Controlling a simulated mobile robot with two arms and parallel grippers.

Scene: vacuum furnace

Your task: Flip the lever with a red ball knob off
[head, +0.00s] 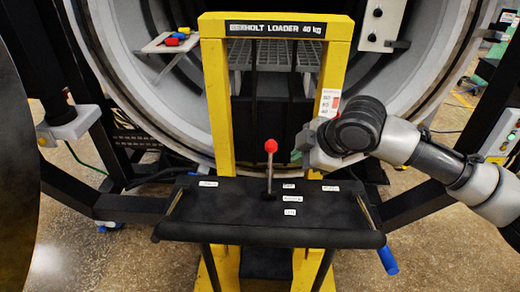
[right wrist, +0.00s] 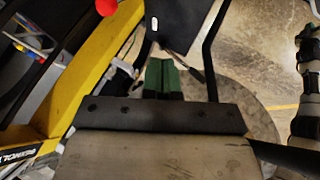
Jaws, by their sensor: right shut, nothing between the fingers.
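The lever (head: 269,172) is a thin metal rod with a red ball knob (head: 270,146) on top. It stands about upright from the black panel (head: 235,208) of the yellow loader. My right gripper (head: 297,155) is just right of the knob in the head view, shut and empty, with no contact visible. In the right wrist view its green fingertips (right wrist: 162,76) are together, and the red knob (right wrist: 107,7) is cut off by the top edge. My left gripper is not in view.
The yellow loader frame (head: 217,105) stands behind the panel, in front of the round furnace opening (head: 125,75). Small white labels (head: 292,198) lie on the panel right of the lever. A blue-gripped handle (head: 388,260) hangs at the panel's right. Left of the lever is clear.

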